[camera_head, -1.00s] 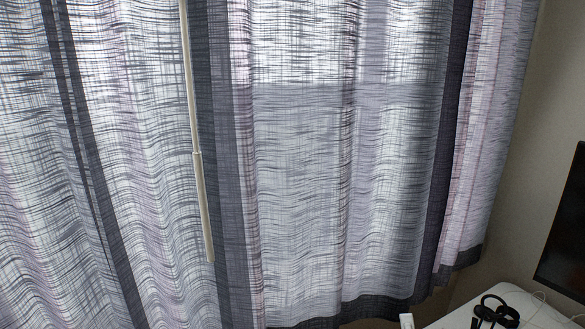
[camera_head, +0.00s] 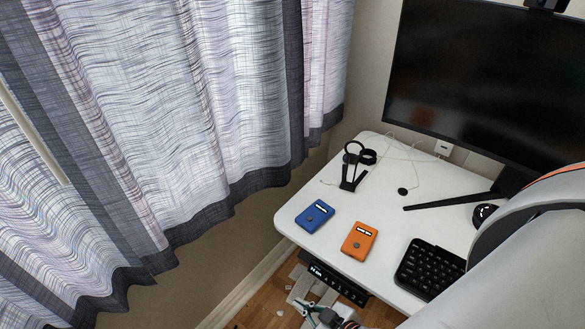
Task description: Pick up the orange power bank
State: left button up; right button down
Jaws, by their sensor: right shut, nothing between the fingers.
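The orange power bank (camera_head: 359,241) lies flat on the white desk near its front left edge, with a dark button and a small display on top. It is fully visible and nothing touches it. My right gripper (camera_head: 312,311) shows only in part at the bottom edge, below the desk's front edge and apart from the power bank. It is shut and empty. My left gripper is not in view.
A blue power bank (camera_head: 314,216) lies just left of the orange one. A black keyboard (camera_head: 429,269) is to the right. A black stand-like object (camera_head: 355,166) and a monitor (camera_head: 480,80) are behind. A control panel (camera_head: 336,283) hangs under the white desk's (camera_head: 385,198) front edge.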

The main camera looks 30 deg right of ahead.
aim_at(361, 233)
jog(key=z, duration=1.5)
jog(key=k+z, duration=0.15)
jog(key=z, duration=0.15)
jog(key=k+j+z, duration=0.1)
jog(key=z, duration=0.25)
